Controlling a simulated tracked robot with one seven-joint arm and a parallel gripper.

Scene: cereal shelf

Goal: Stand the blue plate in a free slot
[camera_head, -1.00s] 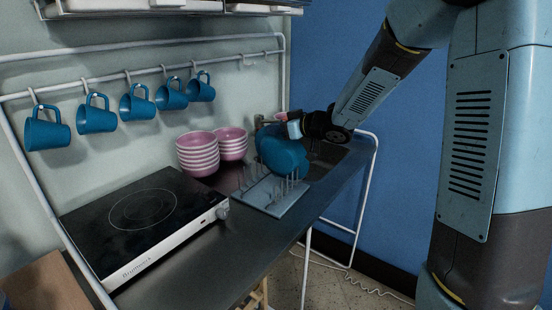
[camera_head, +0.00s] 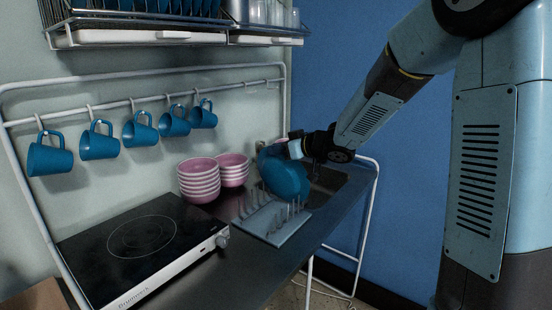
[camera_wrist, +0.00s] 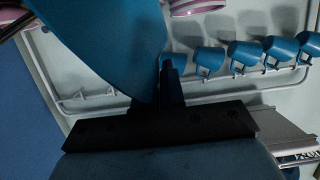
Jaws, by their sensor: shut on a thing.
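The blue plate (camera_head: 287,178) is held by my gripper (camera_head: 296,147) at the back right of the counter. It is steeply tilted and appears to be above or just behind the rack. In the wrist view the plate (camera_wrist: 105,40) fills the upper left, with my gripper (camera_wrist: 168,75) shut on its edge. The pale rack (camera_head: 270,222) with upright pegs lies on the counter in front of the plate. Its slots look empty in front. Whether the plate's lower edge touches the rack cannot be told. Other blue plates behind it cannot be made out clearly.
Stacked pink bowls (camera_head: 199,181) stand left of the rack. A black hob (camera_head: 145,238) takes up the front left. Blue mugs (camera_head: 99,142) hang from a rail above. A sink (camera_head: 328,178) lies at the right. A shelf (camera_head: 150,36) hangs above.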

